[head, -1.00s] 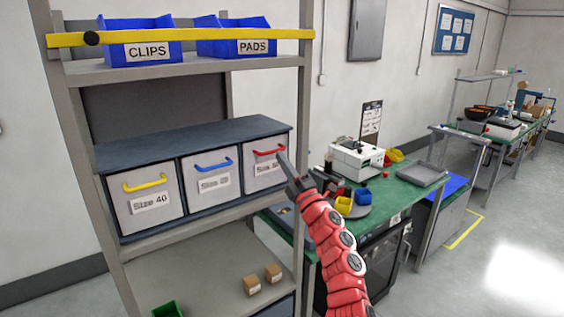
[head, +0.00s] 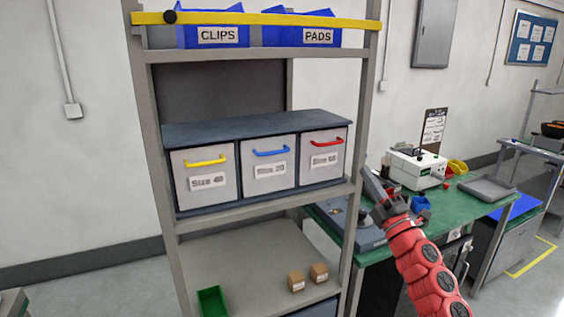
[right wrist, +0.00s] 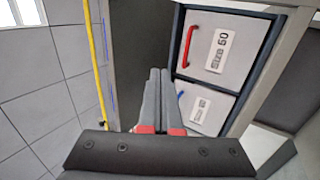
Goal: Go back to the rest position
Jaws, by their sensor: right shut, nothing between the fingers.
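My right gripper (head: 372,180) is at the end of the red arm, in front of the green bench and just right of the rack's right post. Its fingers are together and empty, and it touches nothing that I can see. In the right wrist view the gripper (right wrist: 158,75) points toward the rack, with its closed fingers in the middle of the picture. The drawer with the red handle (head: 325,160) is closed in the rack; it also shows in the right wrist view (right wrist: 238,48). My left gripper is not in view.
The grey rack (head: 230,212) holds blue CLIPS (head: 212,20) and PADS (head: 303,36) bins on top. A green bin (head: 212,300) and two small brown boxes (head: 297,281) are on its lower shelf. The green bench (head: 455,203) carries a white machine (head: 415,168). Open floor lies at the right.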

